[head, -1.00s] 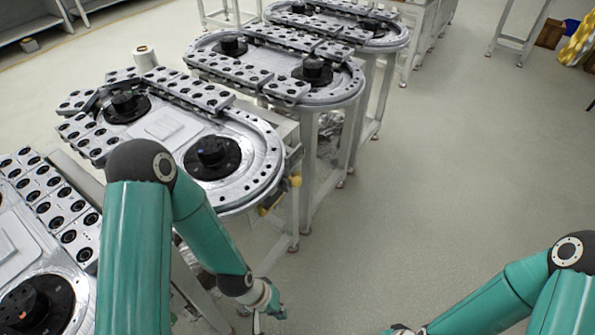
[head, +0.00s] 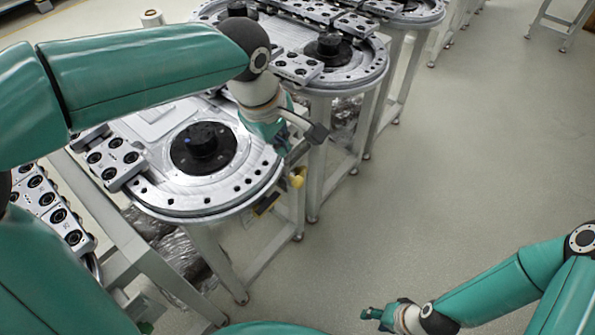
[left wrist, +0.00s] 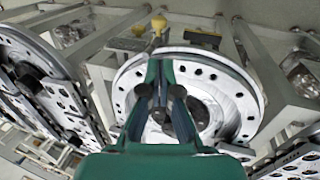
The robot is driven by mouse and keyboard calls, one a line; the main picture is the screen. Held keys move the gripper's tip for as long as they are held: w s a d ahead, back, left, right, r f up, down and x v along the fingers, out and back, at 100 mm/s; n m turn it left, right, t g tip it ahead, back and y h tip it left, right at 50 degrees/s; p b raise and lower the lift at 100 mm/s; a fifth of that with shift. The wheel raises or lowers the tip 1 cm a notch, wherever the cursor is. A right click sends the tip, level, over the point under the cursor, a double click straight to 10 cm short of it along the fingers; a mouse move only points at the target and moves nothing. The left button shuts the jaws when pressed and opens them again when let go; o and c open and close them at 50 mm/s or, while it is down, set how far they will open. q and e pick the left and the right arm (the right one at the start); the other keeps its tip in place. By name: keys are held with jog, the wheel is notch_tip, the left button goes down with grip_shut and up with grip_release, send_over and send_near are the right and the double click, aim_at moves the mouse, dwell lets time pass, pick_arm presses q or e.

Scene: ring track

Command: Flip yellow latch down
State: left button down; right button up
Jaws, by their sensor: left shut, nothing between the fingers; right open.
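The yellow latch (head: 298,178) is on the side of the nearest ring-track table (head: 180,211), just below its rounded right end. In the left wrist view a yellow knob (left wrist: 158,24) shows beyond my fingertips, sticking out past the table rim. My left gripper (head: 281,147) is shut and empty. It is above the right end of the table, up and left of the latch, and appears apart from it. Its closed fingers (left wrist: 160,64) also show in the left wrist view, over the ring. My right gripper (head: 372,313) is open and empty, low over the floor.
A black round hub (head: 203,147) stands on the nearest table. Black-and-silver carrier blocks (head: 115,160) sit on its left side. A second ring-track table (head: 350,78) stands behind. The floor (head: 450,190) to the right is clear.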

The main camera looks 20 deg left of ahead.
aim_at(295, 184)
pick_arm(q)
jog(key=shift+d+f, duration=0.1)
jog(key=x, duration=1.4)
jog(key=shift+p, duration=0.4)
notch_tip(295, 184, down, 4)
jog(key=b, duration=0.5)
jog(key=shift+r, duration=0.25)
